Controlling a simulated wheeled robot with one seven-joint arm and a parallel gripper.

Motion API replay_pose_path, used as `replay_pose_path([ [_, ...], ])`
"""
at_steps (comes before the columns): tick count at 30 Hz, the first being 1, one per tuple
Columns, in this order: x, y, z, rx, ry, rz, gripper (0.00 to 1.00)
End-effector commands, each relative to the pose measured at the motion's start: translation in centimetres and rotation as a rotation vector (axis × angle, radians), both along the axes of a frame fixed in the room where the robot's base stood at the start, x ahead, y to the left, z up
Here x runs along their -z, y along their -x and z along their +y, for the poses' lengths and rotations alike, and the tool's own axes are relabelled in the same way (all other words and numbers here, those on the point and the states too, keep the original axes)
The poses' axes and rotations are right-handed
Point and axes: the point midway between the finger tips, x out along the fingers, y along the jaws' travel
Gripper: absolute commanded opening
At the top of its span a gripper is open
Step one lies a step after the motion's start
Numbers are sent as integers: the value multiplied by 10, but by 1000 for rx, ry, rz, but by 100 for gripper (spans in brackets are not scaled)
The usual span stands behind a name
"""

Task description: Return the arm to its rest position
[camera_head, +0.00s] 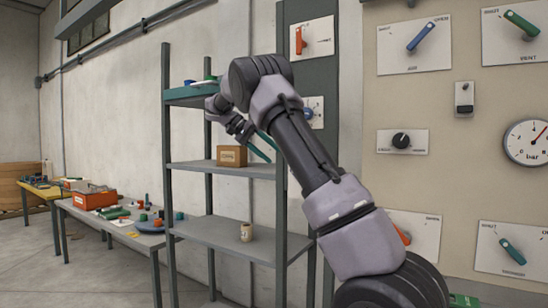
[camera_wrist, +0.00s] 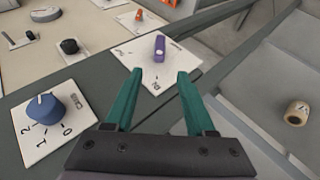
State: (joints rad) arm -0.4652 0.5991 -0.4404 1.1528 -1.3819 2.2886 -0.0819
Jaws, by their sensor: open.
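My arm is raised and bent in the head view, with its elbow high in front of the shelf rack. My gripper (camera_wrist: 160,76) shows two teal fingers in the wrist view, apart with nothing between them. Beyond the fingertips is a white plate with a purple lever (camera_wrist: 159,46); I cannot tell whether the fingers touch it, but a gap seems to show. In the head view, the wrist hangs in front of the rack between its upper shelves, and the gripper is partly hidden behind the arm.
A wall panel carries a blue lever (camera_head: 421,36), a green lever (camera_head: 522,24) and a gauge (camera_head: 528,142). A cluttered workbench (camera_head: 110,222) stands left; open floor lies before it.

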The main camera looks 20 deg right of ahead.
Motion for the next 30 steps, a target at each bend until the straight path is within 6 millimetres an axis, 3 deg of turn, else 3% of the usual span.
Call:
replay_pose_path([
  [10,0,0,0,0,-2,1,55],
  [14,-4,10,-9,-15,-44,4,55],
  [17,-9,30,-24,-53,-138,8,55],
  [22,-13,83,-43,-170,-361,-27,55],
  [30,-6,174,-28,-370,-664,-200,55],
])
